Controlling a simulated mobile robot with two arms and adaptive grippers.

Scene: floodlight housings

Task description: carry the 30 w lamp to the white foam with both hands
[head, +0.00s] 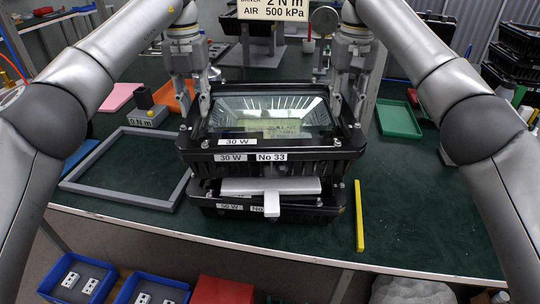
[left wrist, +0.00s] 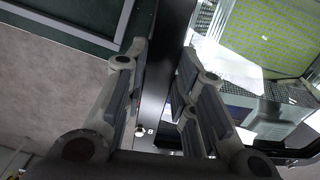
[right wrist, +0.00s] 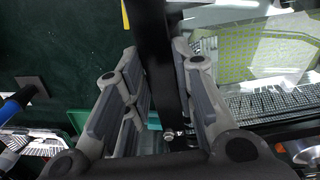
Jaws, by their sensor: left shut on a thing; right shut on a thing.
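The 30 W lamp (head: 235,167) is a black housing with a glass front facing up, labelled "30 W" and "No 33". It sits above another black lamp (head: 310,212) labelled "50 W"; whether they touch is unclear. My left gripper (head: 197,106) is shut on its left rim, which also shows in the left wrist view (left wrist: 161,75). My right gripper (head: 346,108) is shut on its right rim, seen in the right wrist view (right wrist: 158,65). A white flat piece with a short stem (head: 270,187) shows at the lower lamp's front; I cannot tell whether it is foam.
A grey frame (head: 115,195) lies on the green bench at left, with a pink slab (head: 118,95) and an orange block behind. A yellow bar (head: 359,215) and a green tray (head: 398,119) lie at right. Blue bins (head: 78,279) stand below the front edge.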

